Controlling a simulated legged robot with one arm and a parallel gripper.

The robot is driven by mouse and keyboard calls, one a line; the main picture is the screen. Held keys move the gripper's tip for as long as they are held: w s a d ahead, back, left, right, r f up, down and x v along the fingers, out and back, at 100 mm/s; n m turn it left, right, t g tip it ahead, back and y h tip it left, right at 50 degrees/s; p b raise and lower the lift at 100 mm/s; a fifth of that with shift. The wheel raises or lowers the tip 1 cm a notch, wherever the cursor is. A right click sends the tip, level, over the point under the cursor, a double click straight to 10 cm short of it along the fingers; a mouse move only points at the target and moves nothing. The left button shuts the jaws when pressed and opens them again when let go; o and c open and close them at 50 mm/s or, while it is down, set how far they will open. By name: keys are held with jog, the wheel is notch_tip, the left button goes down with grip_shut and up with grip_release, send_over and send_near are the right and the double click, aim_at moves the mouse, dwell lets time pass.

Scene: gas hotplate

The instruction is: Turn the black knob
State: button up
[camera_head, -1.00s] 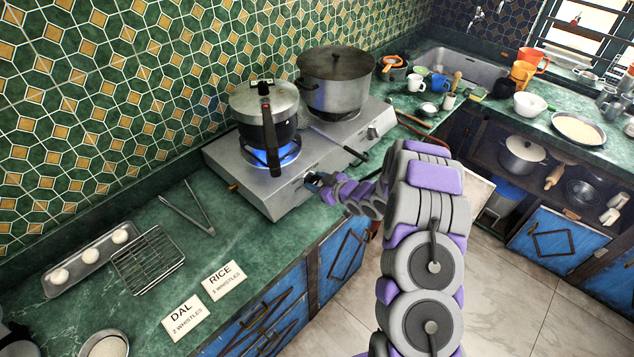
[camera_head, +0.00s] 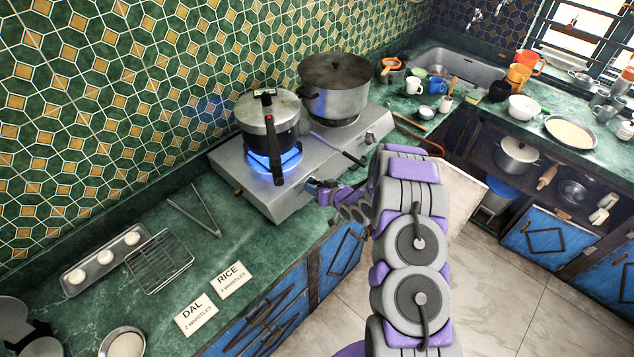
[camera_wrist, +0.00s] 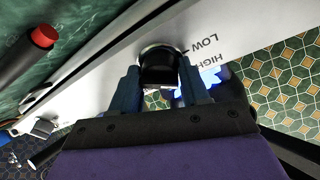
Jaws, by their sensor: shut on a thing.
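The gas hotplate (camera_head: 240,188) stands on the green counter, with a blue flame (camera_head: 268,163) burning under the pressure cooker (camera_head: 284,112). In the head view my gripper (camera_head: 319,187) is at the hotplate's front panel and hides the near knob. In the wrist view the black knob (camera_wrist: 158,58) sits between the two fingers of my gripper (camera_wrist: 160,75), which are shut on its sides. The words LOW and HIGH are printed on the panel (camera_wrist: 207,28) beside the knob, and the blue flame shows behind the right finger.
A large lidded pot (camera_head: 335,92) stands on the far burner. Another knob (camera_head: 370,137) is further along the front panel. Tongs (camera_head: 194,211), a wire rack (camera_head: 159,262) and DAL (camera_head: 196,315) and RICE (camera_head: 232,279) cards lie on the counter to the left.

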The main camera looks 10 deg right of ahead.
jog(key=shift+r+m+h+p, duration=0.1)
jog(key=shift+m+h+p, duration=0.2)
jog(key=shift+m+p, duration=0.55)
jog(key=shift+m, duration=0.35)
jog(key=o, duration=1)
jog(key=v, duration=1.7)
jog(key=shift+s+d, duration=0.1)
jog(key=shift+d, duration=0.1)
